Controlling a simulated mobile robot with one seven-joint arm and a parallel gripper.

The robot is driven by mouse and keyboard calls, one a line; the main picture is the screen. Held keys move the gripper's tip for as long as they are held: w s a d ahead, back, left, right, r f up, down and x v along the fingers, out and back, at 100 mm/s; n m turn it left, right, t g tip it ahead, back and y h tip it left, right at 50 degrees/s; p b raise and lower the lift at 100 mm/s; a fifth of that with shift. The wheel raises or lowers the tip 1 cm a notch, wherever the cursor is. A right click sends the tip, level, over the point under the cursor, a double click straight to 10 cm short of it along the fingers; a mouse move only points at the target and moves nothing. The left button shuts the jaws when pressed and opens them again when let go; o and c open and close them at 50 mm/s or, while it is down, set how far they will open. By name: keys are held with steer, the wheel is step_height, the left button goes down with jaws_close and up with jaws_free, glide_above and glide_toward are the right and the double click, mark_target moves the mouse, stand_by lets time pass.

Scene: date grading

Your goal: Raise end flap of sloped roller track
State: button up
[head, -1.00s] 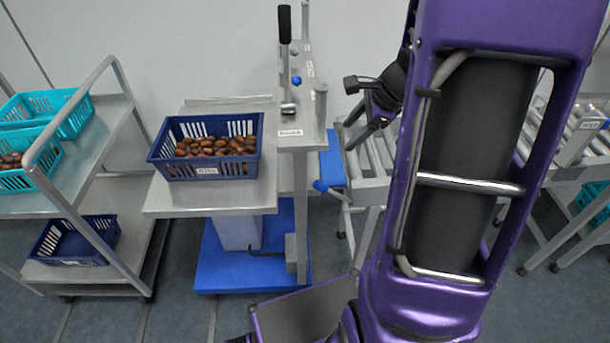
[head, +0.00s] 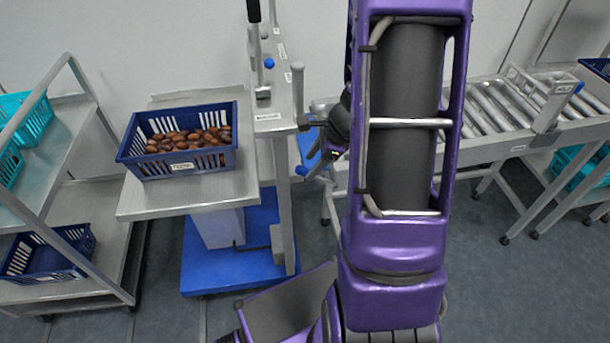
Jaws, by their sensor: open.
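The sloped roller track (head: 490,112) runs from behind my arm to the right side of the head view. At its left end is a blue flap (head: 306,143), with a small blue knob (head: 303,170) at its lower left. My gripper (head: 320,163) is dark and small here, in front of or beside the flap. It is open, and nothing shows between its fingers. My purple arm hides part of the track. The gripper covers part of the flap, so its exact angle and any contact are unclear.
A navy crate of dates (head: 180,160) sits on a steel table (head: 150,205) beside an upright post and lever (head: 255,45). A blue base (head: 235,265) stands below. A shelf cart (head: 80,285) is at left. A labelled gate (head: 552,105) crosses the track at right.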

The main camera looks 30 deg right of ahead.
mark_target(307, 169)
steer(key=b+x, duration=0.1)
steer(key=x, duration=0.4)
jaws_close()
steer(key=shift+r, duration=0.1)
stand_by(1.3)
